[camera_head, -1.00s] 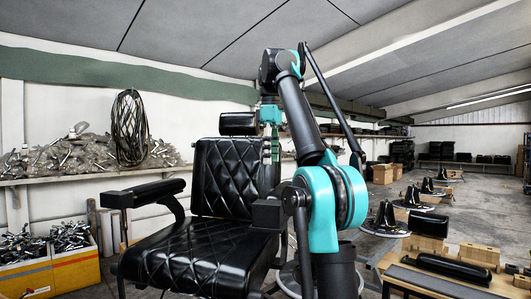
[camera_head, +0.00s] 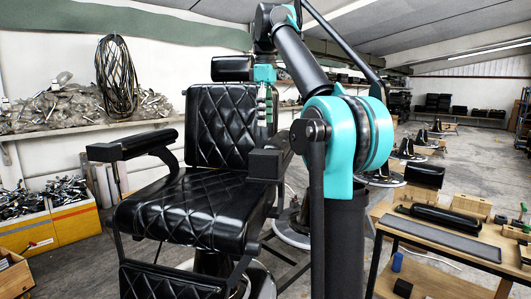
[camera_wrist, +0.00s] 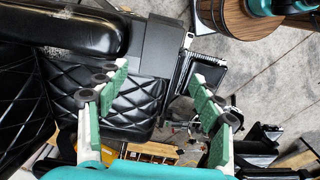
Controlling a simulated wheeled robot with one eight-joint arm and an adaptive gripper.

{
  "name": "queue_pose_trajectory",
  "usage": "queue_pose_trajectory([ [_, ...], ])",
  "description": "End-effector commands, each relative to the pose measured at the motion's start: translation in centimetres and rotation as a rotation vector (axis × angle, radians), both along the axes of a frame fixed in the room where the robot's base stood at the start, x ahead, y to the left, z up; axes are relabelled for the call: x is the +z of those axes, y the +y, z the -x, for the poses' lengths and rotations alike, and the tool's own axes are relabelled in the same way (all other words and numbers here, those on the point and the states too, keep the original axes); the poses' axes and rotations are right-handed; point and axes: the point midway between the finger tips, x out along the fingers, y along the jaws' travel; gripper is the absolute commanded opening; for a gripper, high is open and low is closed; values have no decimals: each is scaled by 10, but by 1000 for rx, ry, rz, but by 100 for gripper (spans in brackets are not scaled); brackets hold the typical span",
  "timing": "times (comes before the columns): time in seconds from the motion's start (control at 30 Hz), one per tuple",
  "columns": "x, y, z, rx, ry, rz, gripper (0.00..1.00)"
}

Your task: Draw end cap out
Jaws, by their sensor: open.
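The end cap (camera_head: 265,164) is a dark grey block on the front end of the chair's right-hand armrest in the head view. In the wrist view the end cap (camera_wrist: 153,45) is a grey block joined to the end of the black padded armrest (camera_wrist: 60,30). My gripper (camera_head: 265,118) hangs fingers down above the armrest, apart from the cap in the head view. In the wrist view my gripper (camera_wrist: 158,74) is open, with green-padded fingers spread and nothing held. The cap appears beyond the fingertips; the exact gap is unclear.
The black quilted barber chair (camera_head: 190,215) fills the middle. Its other armrest (camera_head: 132,145) is at left. A wooden worktable (camera_head: 470,250) with a black pad and blocks stands at right. A parts bin (camera_head: 60,225) is at far left.

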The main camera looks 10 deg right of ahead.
Motion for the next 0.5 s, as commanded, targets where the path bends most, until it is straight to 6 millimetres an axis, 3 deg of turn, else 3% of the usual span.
queue_pose_trajectory([
  [0.5, -86, 0, 0, 0, 0, 0, 66],
])
